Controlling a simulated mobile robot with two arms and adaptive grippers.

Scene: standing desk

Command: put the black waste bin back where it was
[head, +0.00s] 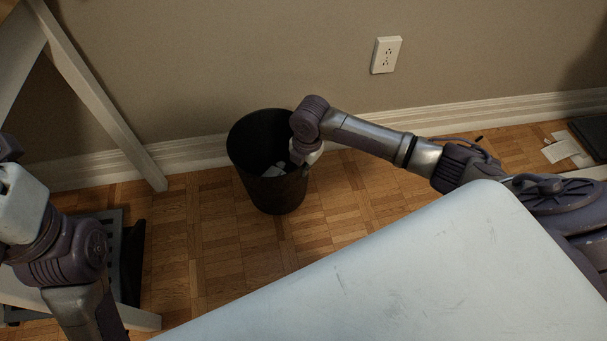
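My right arm reaches over from the right, and my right gripper (304,158) is at the right side of the bin's rim, pointing down. Its fingers are mostly hidden by the wrist and rim, so I cannot tell whether they grip the rim. My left gripper (8,160) is at the left picture edge, partly cut off and far from the bin; its finger opening does not show.
A white desk top (430,270) fills the lower right, below my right arm. A pale slanted frame (105,100) and a dark slatted item (120,250) stand at left. Papers (563,148) lie on the floor at far right. Floor left of the bin is clear.

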